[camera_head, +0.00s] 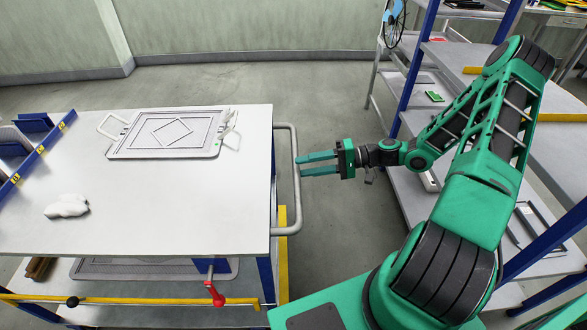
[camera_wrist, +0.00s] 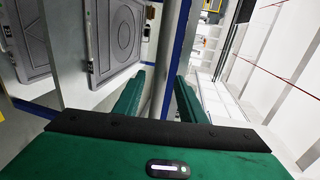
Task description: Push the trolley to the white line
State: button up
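The trolley (camera_head: 160,225) stands at the left in the head view, with a white top, blue legs and yellow bars. Its grey tube handle (camera_head: 297,200) rises along its right side; a grey bar between my fingers in the wrist view (camera_wrist: 170,65) looks like this handle. My green gripper (camera_head: 304,163) reaches leftward to the handle. Its two fingers are apart in the wrist view (camera_wrist: 160,82), with no clear grip on the bar. Whether they touch it, I cannot tell. I cannot make out the white line with certainty.
A blue-post shelf rack (camera_head: 405,85) stands at the right. Grey floor (camera_head: 260,82) is clear behind the trolley, before the wall.

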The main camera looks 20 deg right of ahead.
aim_at(295, 168)
jog(key=shift+x, duration=1.85)
jog(key=shift+c, duration=0.2)
